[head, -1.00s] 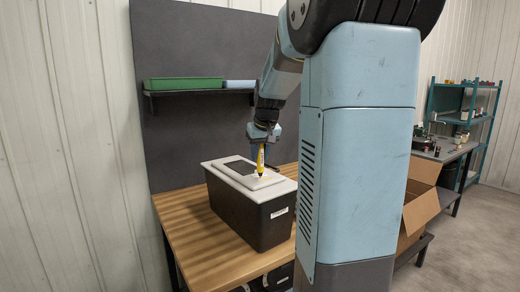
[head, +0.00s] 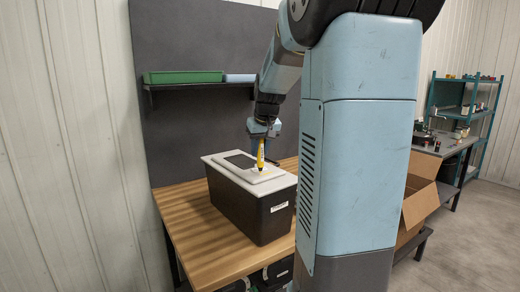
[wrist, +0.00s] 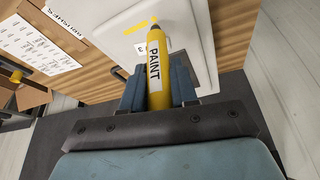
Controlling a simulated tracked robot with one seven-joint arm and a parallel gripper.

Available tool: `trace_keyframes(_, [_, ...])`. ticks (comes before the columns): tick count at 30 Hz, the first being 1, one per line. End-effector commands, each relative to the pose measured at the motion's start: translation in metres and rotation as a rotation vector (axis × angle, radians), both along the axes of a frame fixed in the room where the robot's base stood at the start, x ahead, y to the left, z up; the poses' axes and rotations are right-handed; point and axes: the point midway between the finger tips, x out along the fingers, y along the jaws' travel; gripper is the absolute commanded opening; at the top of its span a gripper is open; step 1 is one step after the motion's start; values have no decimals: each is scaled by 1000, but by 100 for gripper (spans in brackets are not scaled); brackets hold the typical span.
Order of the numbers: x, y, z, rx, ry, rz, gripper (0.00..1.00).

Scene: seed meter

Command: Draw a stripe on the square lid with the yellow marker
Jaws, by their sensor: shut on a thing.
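My gripper (head: 261,137) is shut on the yellow marker (wrist: 154,70), which reads PAINT in the wrist view. The marker (head: 261,155) points down, with its tip at the pale raised lid (head: 238,168) on top of the black bin (head: 255,215). In the wrist view a short yellow mark (wrist: 138,27) shows on the white lid (wrist: 118,20), just left of the marker's tip. I cannot tell for certain whether the tip touches the lid. The lid also has a dark panel (head: 241,161) beside the marker in the head view.
The bin stands on a wooden table (head: 190,225). A shelf (head: 200,86) with a green tray (head: 183,77) is on the dark back panel. An open cardboard box (head: 420,200) is to the right of my column. The table left of the bin is clear.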

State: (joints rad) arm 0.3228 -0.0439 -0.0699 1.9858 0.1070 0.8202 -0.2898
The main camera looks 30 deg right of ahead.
Motion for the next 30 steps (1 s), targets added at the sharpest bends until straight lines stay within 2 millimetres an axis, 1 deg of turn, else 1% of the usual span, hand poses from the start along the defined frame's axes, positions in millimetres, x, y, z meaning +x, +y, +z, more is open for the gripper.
trace_keyframes(30, [0,-2,-6,0,0,0,0])
